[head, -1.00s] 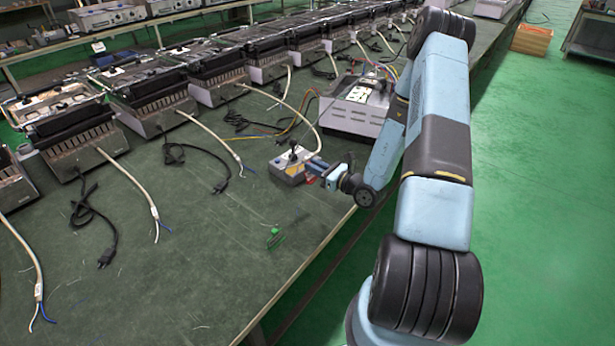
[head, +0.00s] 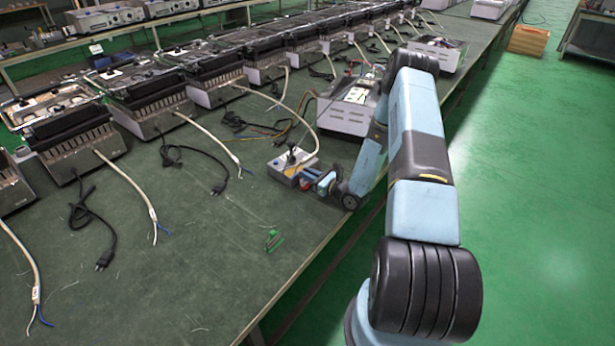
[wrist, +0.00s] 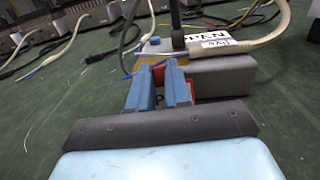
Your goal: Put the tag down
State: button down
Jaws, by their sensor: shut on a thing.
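My gripper (wrist: 160,70) is low over the table, beside a small grey control box (wrist: 222,78); its fingers are close together. A red and tan piece (wrist: 190,84), which I take for the tag, shows between and behind the fingertips, mostly hidden by them. I cannot tell whether it touches the box. In the head view my gripper (head: 320,181) is at the front right side of the control box (head: 288,166), near the table's right edge. A white label (wrist: 220,42) with dark letters is at the box's top, by a cream cable.
A row of heating units (head: 75,125) with loose cables fills the table's left and back. A white power unit (head: 345,112) stands behind the control box. A small green piece (head: 273,240) lies in front. The table's (head: 190,270) front middle is mostly clear.

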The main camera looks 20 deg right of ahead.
jog(key=shift+f, duration=0.3)
jog(key=c, duration=1.1)
grip_release()
jog(key=shift+s+d, duration=0.1)
